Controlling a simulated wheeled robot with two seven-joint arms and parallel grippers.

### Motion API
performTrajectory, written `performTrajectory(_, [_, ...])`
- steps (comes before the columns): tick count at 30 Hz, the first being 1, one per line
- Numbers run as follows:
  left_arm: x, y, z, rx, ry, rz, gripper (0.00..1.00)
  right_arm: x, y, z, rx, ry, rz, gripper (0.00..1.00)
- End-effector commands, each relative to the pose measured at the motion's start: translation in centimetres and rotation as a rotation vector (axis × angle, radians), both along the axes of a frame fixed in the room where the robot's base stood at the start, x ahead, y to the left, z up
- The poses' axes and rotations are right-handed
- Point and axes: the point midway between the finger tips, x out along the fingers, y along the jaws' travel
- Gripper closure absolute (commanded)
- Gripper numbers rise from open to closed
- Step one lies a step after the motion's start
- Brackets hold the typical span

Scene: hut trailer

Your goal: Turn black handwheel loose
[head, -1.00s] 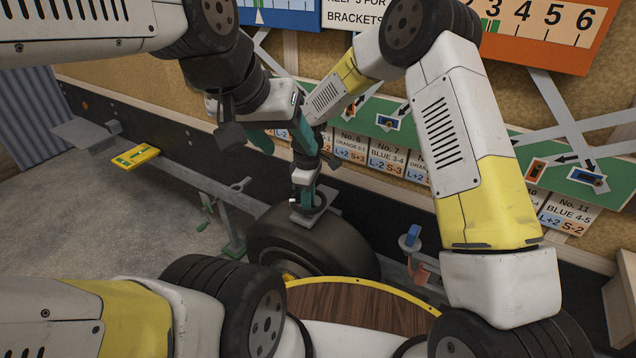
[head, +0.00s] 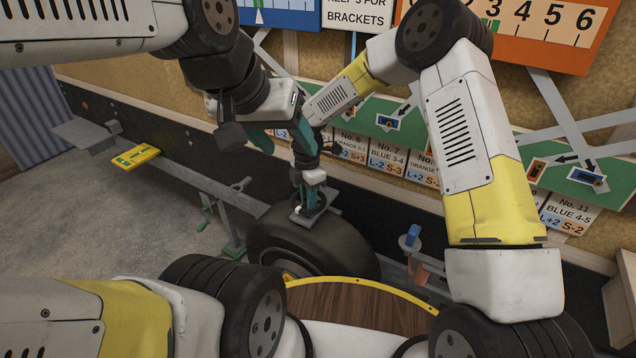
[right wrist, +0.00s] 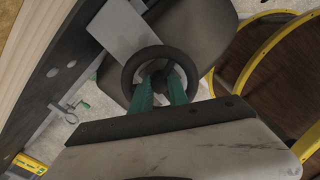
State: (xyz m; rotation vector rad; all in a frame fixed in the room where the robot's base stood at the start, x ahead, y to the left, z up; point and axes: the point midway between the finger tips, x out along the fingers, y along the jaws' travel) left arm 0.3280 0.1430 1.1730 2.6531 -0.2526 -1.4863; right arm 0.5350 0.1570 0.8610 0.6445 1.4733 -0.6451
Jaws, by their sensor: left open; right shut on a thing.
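The black handwheel (right wrist: 160,52) is a dark ring seen almost face on in the right wrist view. In the head view it is small and partly hidden at the mount above the tyre. My right gripper (right wrist: 162,88) has its two green fingers inside the ring, closed on the handwheel near its hub. In the head view my right gripper (head: 308,196) points down at the handwheel. My left gripper (head: 272,140), with teal fingers, is open above and left of it, close to my right wrist; its tips are partly hidden.
A dark tyre (head: 300,243) lies just below the handwheel. A grey bar (head: 200,182) runs left from it, with a green-handled clamp (head: 232,248). A yellow block (head: 136,157) is farther left. A round wooden top (head: 355,306) with a yellow rim is in front.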

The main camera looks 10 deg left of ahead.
Motion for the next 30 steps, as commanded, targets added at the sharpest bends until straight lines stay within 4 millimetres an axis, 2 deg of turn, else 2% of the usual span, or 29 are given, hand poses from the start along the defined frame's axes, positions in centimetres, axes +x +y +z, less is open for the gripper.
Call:
performTrajectory(9, [0.00,0.00,0.00,0.000,0.000,0.000,0.40,0.12,0.04,0.12,0.001,-0.003,0.089,1.00])
performTrajectory(23, [0.00,0.00,0.00,0.000,0.000,0.000,0.40,0.14,0.04,0.13,0.001,-0.004,0.101,1.00])
performTrajectory(24, [0.00,0.00,0.00,0.000,0.000,0.000,0.40,0.14,0.04,0.13,0.001,-0.004,0.101,0.74])
performTrajectory(25, [0.00,0.00,0.00,0.000,0.000,0.000,0.40,0.14,0.04,0.12,0.001,-0.004,0.101,0.71])
performTrajectory(30, [0.00,0.00,0.00,0.000,0.000,0.000,0.40,0.08,0.03,0.07,0.001,-0.002,0.100,0.71])
